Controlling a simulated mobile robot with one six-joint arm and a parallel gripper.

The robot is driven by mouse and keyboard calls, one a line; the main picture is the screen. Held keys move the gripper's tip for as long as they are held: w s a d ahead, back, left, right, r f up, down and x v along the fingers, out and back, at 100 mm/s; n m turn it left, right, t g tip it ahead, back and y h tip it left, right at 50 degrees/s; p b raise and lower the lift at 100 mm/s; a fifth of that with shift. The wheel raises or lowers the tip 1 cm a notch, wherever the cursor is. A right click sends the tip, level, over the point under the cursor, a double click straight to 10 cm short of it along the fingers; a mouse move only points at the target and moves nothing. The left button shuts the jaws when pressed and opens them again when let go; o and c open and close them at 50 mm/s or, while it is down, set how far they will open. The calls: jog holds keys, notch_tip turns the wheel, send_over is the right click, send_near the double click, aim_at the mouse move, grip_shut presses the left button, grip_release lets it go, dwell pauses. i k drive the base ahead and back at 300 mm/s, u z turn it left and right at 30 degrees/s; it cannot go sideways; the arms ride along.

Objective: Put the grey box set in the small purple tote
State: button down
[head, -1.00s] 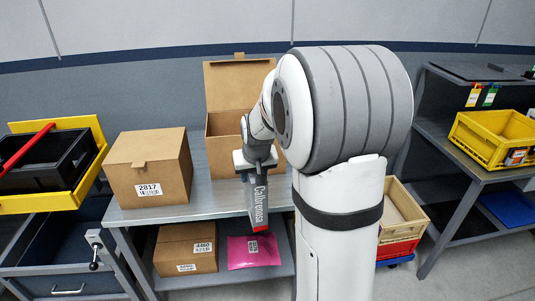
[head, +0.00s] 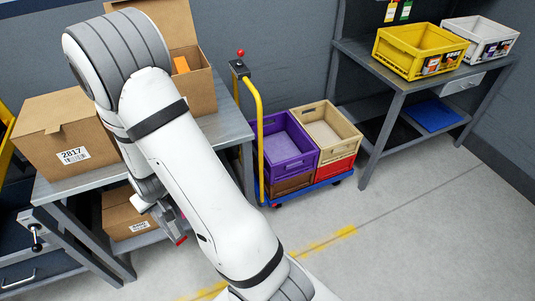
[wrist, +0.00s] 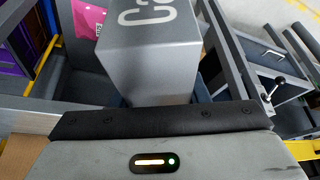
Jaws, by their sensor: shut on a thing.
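The grey box set (wrist: 150,62) with white lettering fills the upper middle of the wrist view, held in my gripper. My gripper (head: 160,212) is shut on it, low in front of the metal table, largely hidden by my arm in the head view. The small purple tote (head: 291,169) stands to the right of the table, open and seemingly empty, on top of a brown tote. A purple edge of it also shows at the left of the wrist view (wrist: 14,45).
A beige tote (head: 344,148) on a red one sits beside the purple tote on a blue dolly (head: 325,181) with a yellow handle (head: 259,130). Carton 2817 (head: 62,130) and an open carton (head: 203,95) stand on the table. Floor in front of the dolly is clear.

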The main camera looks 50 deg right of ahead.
aim_at(285, 155)
jog(key=z, duration=0.4)
jog(key=i, duration=0.15)
jog(key=u, duration=2.2)
jog(key=k, duration=2)
jog(key=z, duration=1.9)
jog(key=i, duration=1)
jog(key=z, duration=0.15)
